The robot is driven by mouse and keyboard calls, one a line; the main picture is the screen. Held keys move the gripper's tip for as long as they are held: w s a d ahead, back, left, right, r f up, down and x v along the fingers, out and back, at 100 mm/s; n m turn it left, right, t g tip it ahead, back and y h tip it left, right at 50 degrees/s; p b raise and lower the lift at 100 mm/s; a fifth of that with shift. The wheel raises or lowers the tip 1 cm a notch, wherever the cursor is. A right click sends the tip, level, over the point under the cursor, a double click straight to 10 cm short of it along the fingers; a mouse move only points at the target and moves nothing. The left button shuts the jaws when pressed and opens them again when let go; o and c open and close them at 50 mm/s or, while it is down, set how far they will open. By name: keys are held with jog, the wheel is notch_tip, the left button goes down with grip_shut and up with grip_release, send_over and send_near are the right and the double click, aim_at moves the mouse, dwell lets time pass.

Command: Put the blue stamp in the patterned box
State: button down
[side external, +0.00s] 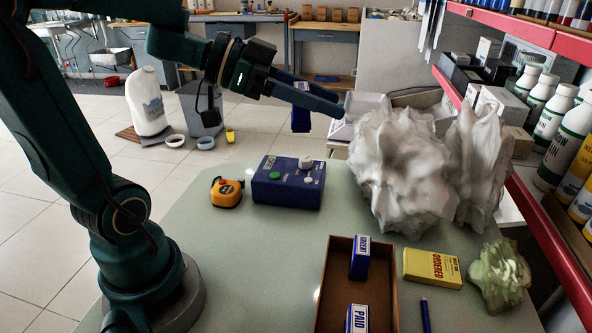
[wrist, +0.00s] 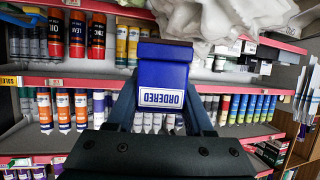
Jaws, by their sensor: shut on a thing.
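My gripper (side external: 318,100) is shut on a blue stamp (side external: 300,119), raised well above the table at its far side. In the wrist view the held stamp (wrist: 162,74) sits between the fingers, with a white label reading ORDERED. An open brown box (side external: 385,250) stands at the table's front, below and right of my gripper. No pattern is clear on its visible walls. Inside it are two other blue stamps, one marked URGENT (side external: 360,258) and one marked PAID (side external: 357,318). The box's near part is cut off by the frame.
Large whitish rocks (side external: 398,170) stand right of my gripper. A yellow ORDERED pack (side external: 432,268) and a greenish crystal (side external: 499,275) lie right of the box. A blue control box (side external: 288,183) and an orange tape measure (side external: 226,192) sit left. Shelves (side external: 530,140) line the right.

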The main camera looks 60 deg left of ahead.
jog(key=a+f+m+g+h, duration=0.25)
jog(key=a+f, duration=0.45)
jog(key=f, duration=0.6)
jog(key=shift+t, duration=0.25)
jog(key=w+d+f, duration=0.1)
jog(key=d+f, duration=0.1)
jog(key=d, duration=0.1)
jog(key=w+d+f, duration=0.2)
jog(key=d, duration=0.1)
jog(key=w+d+f, duration=0.1)
jog(key=d+f, duration=0.1)
jog(key=d, duration=0.1)
jog(key=shift+w+d+f, duration=0.35)
jog(key=shift+d+f, duration=0.05)
jog(key=shift+f, duration=2)
jog(key=shift+c, duration=1.4)
grip_release()
jog(key=shift+w+f, duration=0.1)
jog(key=shift+f, duration=0.05)
